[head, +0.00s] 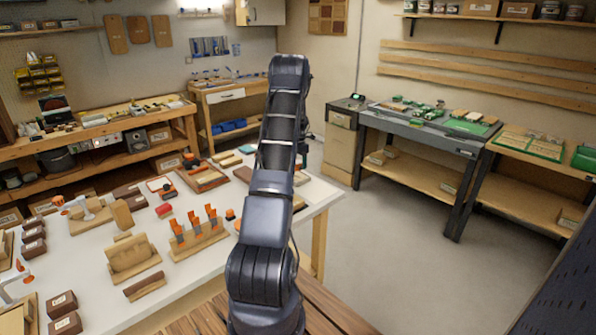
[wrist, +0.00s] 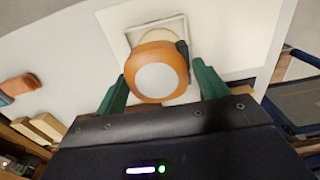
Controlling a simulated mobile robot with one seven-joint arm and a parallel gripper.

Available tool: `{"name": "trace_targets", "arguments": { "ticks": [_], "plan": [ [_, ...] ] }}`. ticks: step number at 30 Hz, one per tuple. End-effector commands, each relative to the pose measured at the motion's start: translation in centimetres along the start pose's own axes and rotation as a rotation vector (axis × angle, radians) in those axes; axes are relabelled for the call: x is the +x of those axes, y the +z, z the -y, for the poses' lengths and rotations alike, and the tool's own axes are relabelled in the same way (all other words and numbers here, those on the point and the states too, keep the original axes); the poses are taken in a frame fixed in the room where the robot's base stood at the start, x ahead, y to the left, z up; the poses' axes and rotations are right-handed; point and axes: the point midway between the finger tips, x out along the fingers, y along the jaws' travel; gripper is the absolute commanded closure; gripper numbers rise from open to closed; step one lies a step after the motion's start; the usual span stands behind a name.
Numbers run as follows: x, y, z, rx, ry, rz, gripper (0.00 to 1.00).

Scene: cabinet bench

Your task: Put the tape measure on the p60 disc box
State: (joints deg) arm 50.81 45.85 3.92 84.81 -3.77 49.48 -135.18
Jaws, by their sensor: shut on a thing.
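The tape measure (wrist: 157,78), a round orange body with a pale round face and a dark part at its upper right, sits between the green fingers of my gripper (wrist: 157,92) in the wrist view. The fingers are shut on it from both sides. Beyond it is a pale square, box-like thing (wrist: 175,26) with a thin border and a tan round shape, partly hidden by the tape measure. It may be the p60 disc box; no label is readable. I cannot tell whether the two touch. In the head view my arm hides the gripper and the tape measure.
The white bench (head: 85,260) carries a wooden rack with orange-handled tools (head: 198,238), a wooden block holder (head: 132,258) and several small brown boxes. In the wrist view, wooden blocks (wrist: 45,127) lie at the left. A grey workbench (head: 420,126) stands right, across open floor.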

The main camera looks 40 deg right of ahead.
Motion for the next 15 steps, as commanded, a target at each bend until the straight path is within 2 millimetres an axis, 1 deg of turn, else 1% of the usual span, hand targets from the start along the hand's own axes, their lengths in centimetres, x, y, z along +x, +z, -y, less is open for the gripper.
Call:
{"name": "trace_targets", "arguments": {
  "ticks": [5,8,12,15],
  "plan": [
    [0.9,0.0,0.0,0.0,0.0,0.0,0.57],
    [1.9,-0.1,0.0,-0.001,0.0,-0.001,0.57],
    [3.9,-0.1,-0.1,0.0,0.0,-0.002,0.57],
    [4.7,-0.1,-0.1,0.0,0.0,-0.001,0.57]
  ]
}}
